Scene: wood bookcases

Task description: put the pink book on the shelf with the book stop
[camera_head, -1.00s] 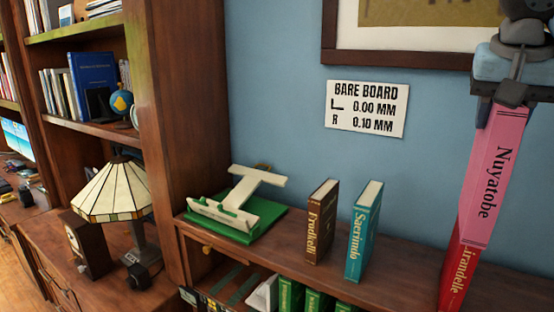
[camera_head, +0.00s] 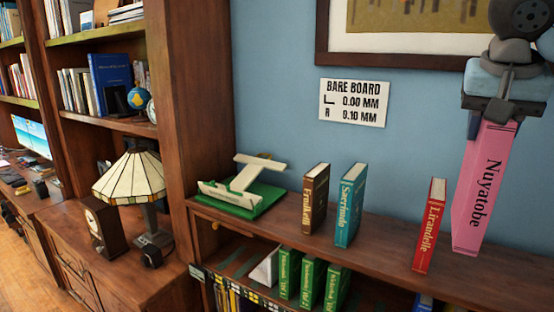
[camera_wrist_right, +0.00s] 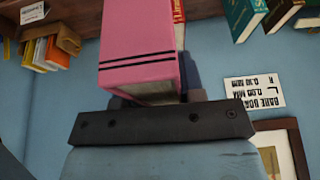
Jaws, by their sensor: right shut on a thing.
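The pink book (camera_head: 484,185), titled Nuyatobe, hangs nearly upright from my right gripper (camera_head: 492,112), which is shut on its upper end. Its lower end overlaps the bookcase top (camera_head: 385,250); I cannot tell whether it touches. In the right wrist view the pink book (camera_wrist_right: 137,35) fills the middle above the dark gripper bar (camera_wrist_right: 160,122). A brown block beside orange books (camera_wrist_right: 68,39) shows at upper left there; I cannot tell whether it is the book stop. My left gripper is not in view.
A red book (camera_head: 428,225) stands just left of the pink one. Teal (camera_head: 350,205) and brown (camera_head: 315,198) books stand farther left, beside a green-and-white stand (camera_head: 243,190). A sign (camera_head: 353,103) and framed picture hang behind.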

